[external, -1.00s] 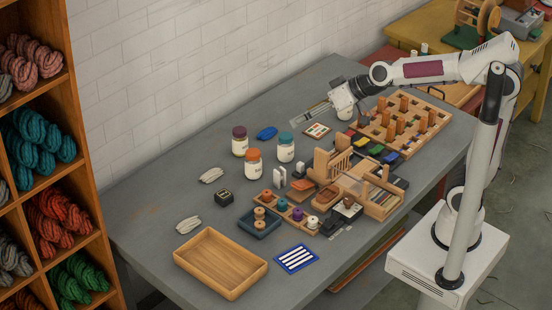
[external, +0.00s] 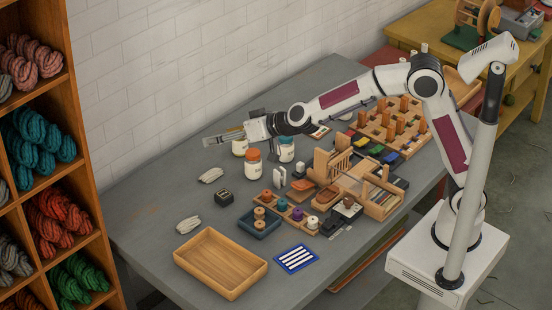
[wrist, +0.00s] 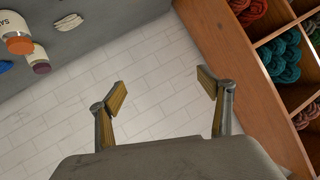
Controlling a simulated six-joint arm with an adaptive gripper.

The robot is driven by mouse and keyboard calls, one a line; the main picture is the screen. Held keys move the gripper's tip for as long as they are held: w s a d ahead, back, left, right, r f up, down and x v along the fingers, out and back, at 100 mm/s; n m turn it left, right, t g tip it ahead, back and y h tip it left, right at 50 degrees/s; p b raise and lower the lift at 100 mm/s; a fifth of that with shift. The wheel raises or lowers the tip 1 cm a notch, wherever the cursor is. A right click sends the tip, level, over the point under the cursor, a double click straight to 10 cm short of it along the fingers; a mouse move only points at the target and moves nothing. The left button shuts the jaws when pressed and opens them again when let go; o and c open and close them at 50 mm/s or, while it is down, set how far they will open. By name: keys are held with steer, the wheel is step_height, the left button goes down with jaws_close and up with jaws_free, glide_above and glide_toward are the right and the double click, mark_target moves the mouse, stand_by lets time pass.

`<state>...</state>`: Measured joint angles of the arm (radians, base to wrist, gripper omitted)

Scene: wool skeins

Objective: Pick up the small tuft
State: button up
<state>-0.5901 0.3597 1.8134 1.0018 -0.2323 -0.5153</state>
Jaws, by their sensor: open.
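Two pale off-white tufts lie on the grey table, both left of centre in the external view. One tuft (external: 210,175) is farther back and the other tuft (external: 188,225) is nearer the wooden tray. They look similar in size, so I cannot tell which is the small one. One pale tuft (wrist: 68,22) also shows at the upper left of the wrist view. My gripper (external: 212,141) is in the air above the back of the table, near the jars, pointing left. In the wrist view its fingers (wrist: 162,78) are spread with nothing between them.
Jars with orange (external: 252,155) and teal (external: 286,140) lids stand below my arm. A wooden tray (external: 222,287), a small black box (external: 223,197) and a blue tray (external: 259,232) lie forward. A yarn shelf (external: 98,230) stands at left, a tiled wall behind.

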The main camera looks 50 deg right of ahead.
steer(key=w+a+f+h, duration=0.2)
steer(key=a+f, duration=0.3)
steer(key=f, duration=0.1)
steer(key=m+h, duration=0.2)
steer(key=h, duration=0.3)
glide_above(212, 248)
step_height(212, 248, down, 20)
steer(key=shift+f, duration=0.1)
steer(key=shift+s+f, duration=0.25)
steer(key=shift+f, duration=0.15)
steer(key=shift+w, duration=0.15)
steer(key=x, duration=0.6)
steer(key=shift+w+f, duration=0.1)
steer(key=shift+w, duration=0.15)
steer(key=shift+w, duration=0.1)
